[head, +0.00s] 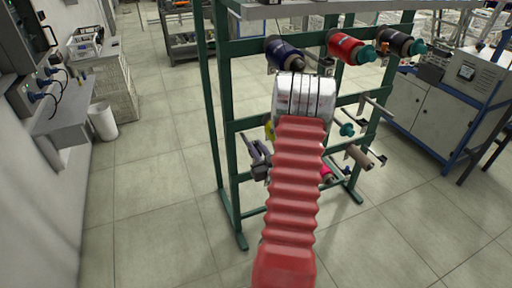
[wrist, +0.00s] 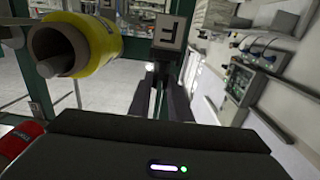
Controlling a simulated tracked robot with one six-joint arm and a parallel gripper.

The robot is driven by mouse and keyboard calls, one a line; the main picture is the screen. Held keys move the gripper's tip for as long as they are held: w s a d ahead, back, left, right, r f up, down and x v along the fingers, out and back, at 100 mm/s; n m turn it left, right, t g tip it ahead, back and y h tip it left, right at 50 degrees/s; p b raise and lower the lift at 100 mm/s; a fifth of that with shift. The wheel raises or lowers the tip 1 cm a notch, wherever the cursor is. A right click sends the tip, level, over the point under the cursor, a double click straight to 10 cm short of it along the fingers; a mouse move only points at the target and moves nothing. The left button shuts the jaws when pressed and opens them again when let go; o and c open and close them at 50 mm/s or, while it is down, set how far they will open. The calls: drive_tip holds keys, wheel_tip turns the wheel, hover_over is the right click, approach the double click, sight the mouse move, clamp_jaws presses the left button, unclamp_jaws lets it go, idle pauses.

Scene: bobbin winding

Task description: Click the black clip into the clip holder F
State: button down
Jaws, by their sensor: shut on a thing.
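The clip holder F shows in the wrist view as a dark block with a pale label marked F (wrist: 170,32), straight beyond my gripper. My gripper (wrist: 168,92) points at it from just below in the picture, its dark fingers close together. It is shut on the black clip, which I cannot tell apart from the dark fingers here. Whether the clip touches the holder cannot be told. In the head view my arm hides the gripper and the label.
A yellow bobbin (wrist: 78,45) on a cardboard tube sits close left of the holder. A red bobbin (wrist: 18,140) is at lower left. The green rack (head: 228,155) carries blue (head: 283,52) and red (head: 348,46) bobbins.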

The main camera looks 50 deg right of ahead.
drive_tip(key=shift+f, duration=0.55)
drive_tip(key=c, duration=1.5)
unclamp_jaws()
drive_tip(key=shift+c, duration=0.2)
drive_tip(key=v, duration=1.3)
drive_tip(key=shift+s+a, duration=0.15)
drive_tip(key=shift+s, duration=0.2)
drive_tip(key=shift+f, duration=0.1)
